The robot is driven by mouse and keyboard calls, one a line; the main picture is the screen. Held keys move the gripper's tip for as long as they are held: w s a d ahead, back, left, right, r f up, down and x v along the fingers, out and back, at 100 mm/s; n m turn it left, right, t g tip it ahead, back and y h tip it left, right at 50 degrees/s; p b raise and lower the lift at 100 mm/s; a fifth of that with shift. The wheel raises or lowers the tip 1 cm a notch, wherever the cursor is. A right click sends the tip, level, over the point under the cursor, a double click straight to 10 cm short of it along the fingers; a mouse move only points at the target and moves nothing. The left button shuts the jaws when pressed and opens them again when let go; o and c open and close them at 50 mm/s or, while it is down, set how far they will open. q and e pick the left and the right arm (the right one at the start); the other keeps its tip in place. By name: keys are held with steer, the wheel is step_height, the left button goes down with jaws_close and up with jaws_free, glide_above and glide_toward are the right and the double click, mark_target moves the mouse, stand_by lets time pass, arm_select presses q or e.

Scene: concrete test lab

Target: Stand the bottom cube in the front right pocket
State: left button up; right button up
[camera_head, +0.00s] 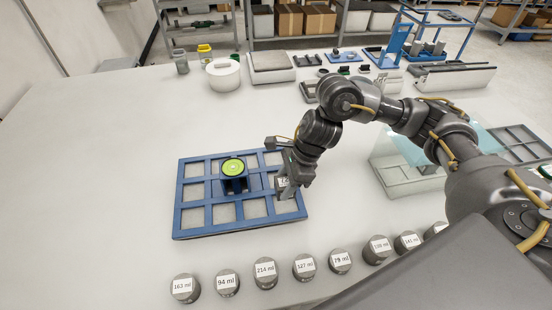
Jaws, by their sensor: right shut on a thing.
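The blue tray (242,223) lies on the white table, divided into rows of square pockets with pale floors. My right gripper (284,184) reaches down over the tray's right side, shut on a small grey cube (281,183) that is mostly hidden by the fingers. The cube is just behind the front right pocket (289,206), which looks empty. I cannot tell whether the cube touches the tray. My left gripper is not in view.
A blue stand with a green disc (233,166) on top rises from the tray's middle. A row of labelled grey weights or jars (265,272) lines the front edge. A clear-sided box (402,179) stands right. The table's left is clear.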

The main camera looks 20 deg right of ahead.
steer(key=shift+s+r, duration=0.2)
steer(key=shift+s, duration=0.05)
steer(key=shift+s+f, duration=0.1)
steer(key=shift+s, duration=0.05)
steer(key=shift+d+f, duration=0.1)
steer(key=shift+f, duration=0.05)
steer(key=shift+f+b, duration=0.3)
steer(key=shift+b, duration=0.15)
steer(key=shift+w+f+b, duration=0.2)
steer(key=shift+f+b, duration=0.25)
steer(key=shift+f, duration=0.5)
steer(key=shift+s+f+b, duration=0.1)
steer(key=shift+f+b, duration=0.2)
steer(key=shift+b, duration=0.1)
steer(key=shift+f, duration=0.15)
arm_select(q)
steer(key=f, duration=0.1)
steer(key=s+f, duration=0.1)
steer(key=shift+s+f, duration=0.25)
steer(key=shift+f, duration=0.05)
